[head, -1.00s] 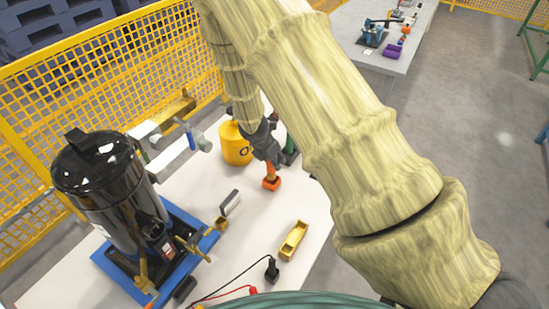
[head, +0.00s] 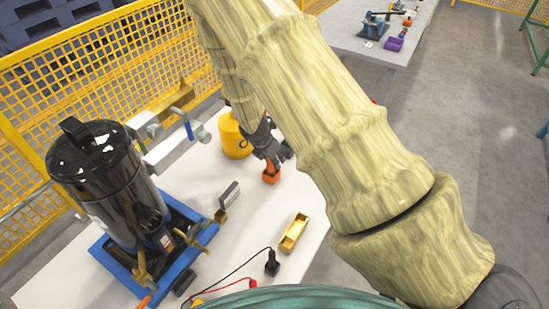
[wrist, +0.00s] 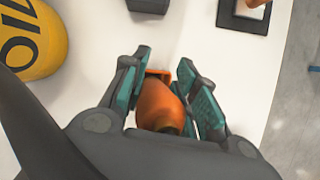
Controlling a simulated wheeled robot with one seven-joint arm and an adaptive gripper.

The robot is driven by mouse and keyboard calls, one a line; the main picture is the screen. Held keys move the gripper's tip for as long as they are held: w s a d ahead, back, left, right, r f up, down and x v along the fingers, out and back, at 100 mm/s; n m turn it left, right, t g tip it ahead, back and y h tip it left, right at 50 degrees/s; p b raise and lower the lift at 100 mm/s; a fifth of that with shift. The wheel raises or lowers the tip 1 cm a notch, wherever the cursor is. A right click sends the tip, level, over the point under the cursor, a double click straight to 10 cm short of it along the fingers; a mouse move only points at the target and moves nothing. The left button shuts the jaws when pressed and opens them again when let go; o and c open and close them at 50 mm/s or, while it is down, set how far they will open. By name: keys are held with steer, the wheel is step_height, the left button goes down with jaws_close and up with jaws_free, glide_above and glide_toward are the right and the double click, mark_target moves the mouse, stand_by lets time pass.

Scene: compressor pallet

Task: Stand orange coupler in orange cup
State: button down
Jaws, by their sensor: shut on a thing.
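The orange coupler (wrist: 160,104) is between the two fingers of my gripper (wrist: 157,68) in the wrist view, and the gripper is shut on it. In the head view my gripper (head: 275,157) points down, with little of the coupler showing below the fingers. The orange cup (head: 271,177) stands on the white table directly beneath. In the wrist view an orange edge, apparently the cup (wrist: 157,75), shows just past the coupler. The coupler looks near upright at the cup; how deep it sits inside is hidden.
A yellow oil container (head: 234,136) stands close behind my gripper. A black compressor tank (head: 105,175) on a blue pallet is at left. A yellow bin (head: 294,233), a grey block (head: 229,194) and cables lie nearer. White table (head: 255,215) is clear between them.

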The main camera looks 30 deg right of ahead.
steer(key=shift+f+b, duration=0.3)
steer(key=shift+f, duration=0.25)
stand_by(0.4)
steer(key=c, duration=1)
jaws_free()
steer(key=shift+c, duration=0.2)
steer(key=v, duration=1.2)
steer(key=shift+r, duration=0.1)
